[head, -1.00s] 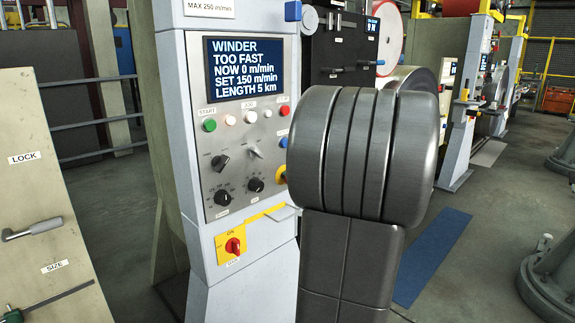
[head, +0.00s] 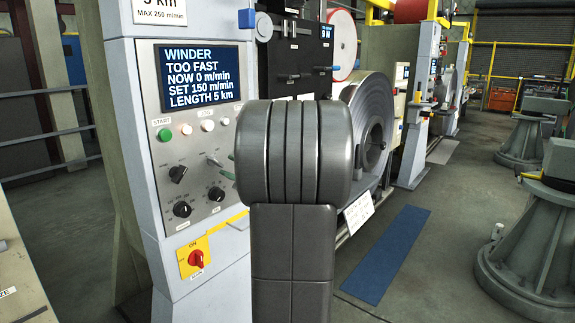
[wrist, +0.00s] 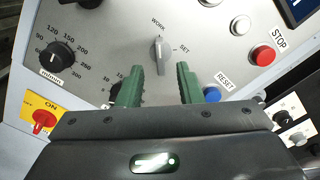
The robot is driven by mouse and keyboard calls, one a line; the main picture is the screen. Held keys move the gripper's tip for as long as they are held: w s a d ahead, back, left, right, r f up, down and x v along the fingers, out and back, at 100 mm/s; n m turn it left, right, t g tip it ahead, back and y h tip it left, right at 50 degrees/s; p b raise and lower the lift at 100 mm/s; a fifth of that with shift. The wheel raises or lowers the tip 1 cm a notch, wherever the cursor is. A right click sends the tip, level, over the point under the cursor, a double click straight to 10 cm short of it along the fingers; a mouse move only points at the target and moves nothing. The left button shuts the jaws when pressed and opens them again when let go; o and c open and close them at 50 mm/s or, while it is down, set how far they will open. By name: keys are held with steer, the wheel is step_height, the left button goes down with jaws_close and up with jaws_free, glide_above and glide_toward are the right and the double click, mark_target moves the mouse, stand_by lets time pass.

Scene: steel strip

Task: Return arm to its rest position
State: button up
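My arm stands folded in front of the winder's control panel (head: 192,135) in the head view, its dark grey links covering part of the panel. The grey WORK/SET selector knob (wrist: 159,54) shows just beyond the fingertips; I cannot tell the exact gap. The blue RESET button (wrist: 212,93) is beside the right finger.
The panel screen (head: 201,75) reads "WINDER TOO FAST, NOW 0 m/min, SET 150 m/min". A red switch (head: 196,258) on yellow is below. A steel coil (head: 375,135) stands behind my arm. A grey pedestal (head: 540,235) is at right. Open floor and a blue mat (head: 388,255) lie between.

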mark_target(218, 162)
steer(key=x, duration=0.4)
steer(key=shift+w+a, duration=0.25)
steer(key=shift+a, duration=0.05)
steer(key=shift+d, duration=0.15)
